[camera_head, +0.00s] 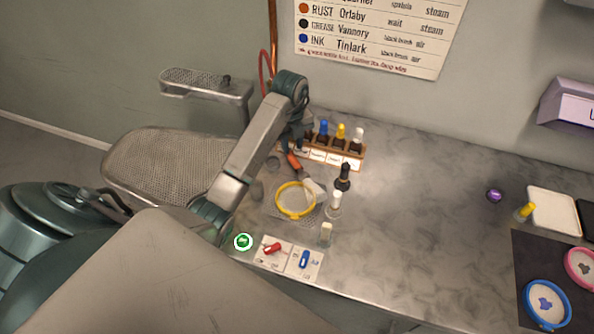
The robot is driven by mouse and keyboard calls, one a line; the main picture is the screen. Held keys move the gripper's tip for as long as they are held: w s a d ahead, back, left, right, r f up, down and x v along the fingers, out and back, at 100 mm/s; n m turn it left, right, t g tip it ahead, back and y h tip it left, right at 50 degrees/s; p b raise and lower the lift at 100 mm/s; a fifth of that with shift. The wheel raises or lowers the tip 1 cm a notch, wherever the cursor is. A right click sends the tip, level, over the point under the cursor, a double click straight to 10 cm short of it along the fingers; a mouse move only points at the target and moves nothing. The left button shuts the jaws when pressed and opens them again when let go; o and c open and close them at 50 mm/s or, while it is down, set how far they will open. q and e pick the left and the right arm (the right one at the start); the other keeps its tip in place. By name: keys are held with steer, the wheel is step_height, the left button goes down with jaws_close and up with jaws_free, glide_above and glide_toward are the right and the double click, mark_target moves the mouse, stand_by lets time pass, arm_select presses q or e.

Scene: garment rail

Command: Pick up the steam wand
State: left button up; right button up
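My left arm rises from the left and bends over, so my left gripper (295,143) points down near the left end of the bottle rack. Its fingers are small and dark, and I cannot tell whether they are open or shut. Just below them is an orange-handled tool (294,162) with a pale, flared head (315,189), lying by the yellow hoop. It may be the steam wand or a brush; I cannot tell which. A red hose (265,72) loops beside the copper pipe, and its lower end is hidden behind my arm. My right gripper is not in view.
A wooden rack (349,162) holds several capped bottles. A yellow hoop (296,200) lies on mesh, with small bottles (335,205) beside it.

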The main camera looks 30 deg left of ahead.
mark_target(292, 155)
arm_select(q)
steer(key=shift+f+b, duration=0.3)
steer(key=shift+f, duration=0.1)
steer(key=shift+f+b, duration=0.45)
steer(key=shift+b, duration=0.05)
step_height(292, 155, down, 3)
steer(key=shift+a+r+p, duration=0.1)
steer(key=shift+a+p, duration=0.05)
steer(key=shift+p, duration=0.9)
steer(key=shift+f, duration=0.3)
jaws_close()
steer(key=shift+w+r, duration=0.1)
steer(key=shift+r, duration=0.05)
